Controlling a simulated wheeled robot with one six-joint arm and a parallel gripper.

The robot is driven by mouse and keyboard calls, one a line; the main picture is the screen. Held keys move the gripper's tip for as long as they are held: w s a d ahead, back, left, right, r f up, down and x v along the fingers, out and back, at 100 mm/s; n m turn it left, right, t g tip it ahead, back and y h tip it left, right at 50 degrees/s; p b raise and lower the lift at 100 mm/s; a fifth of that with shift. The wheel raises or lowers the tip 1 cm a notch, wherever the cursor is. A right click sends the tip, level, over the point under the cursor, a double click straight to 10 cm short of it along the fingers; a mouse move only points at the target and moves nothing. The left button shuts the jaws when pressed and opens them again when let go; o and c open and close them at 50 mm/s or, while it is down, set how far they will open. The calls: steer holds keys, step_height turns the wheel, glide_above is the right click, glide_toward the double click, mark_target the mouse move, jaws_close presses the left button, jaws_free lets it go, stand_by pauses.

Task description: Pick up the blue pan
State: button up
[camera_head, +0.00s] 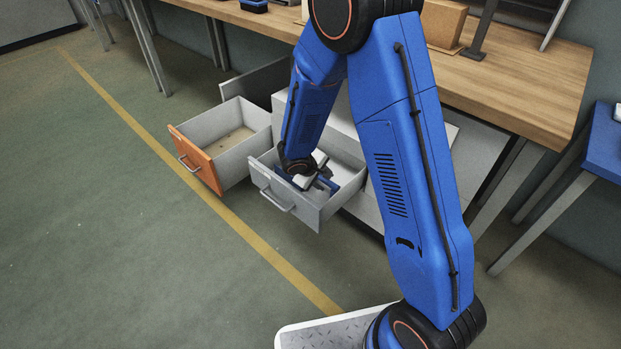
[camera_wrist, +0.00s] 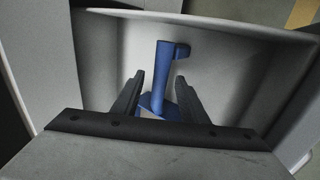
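The blue object that fits the pan (camera_wrist: 161,62) lies in an open grey drawer (camera_wrist: 255,100). It shows a long narrow part with a short hooked piece near the far end and a wider part near my fingers. My gripper (camera_wrist: 160,78) is open, with one finger on each side of the blue object. I cannot tell whether either finger touches it. In the head view, my gripper (camera_head: 313,181) reaches down into the grey-fronted drawer (camera_head: 292,203), and the blue object is mostly hidden by it.
An open drawer with an orange front (camera_head: 194,160) stands left of the grey one and looks mostly empty. A wooden workbench (camera_head: 520,85) is above and behind the drawers. A blue-topped table (camera_head: 607,143) is at the right edge. The floor at left is clear.

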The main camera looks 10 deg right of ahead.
steer(key=shift+x, duration=1)
jaws_close()
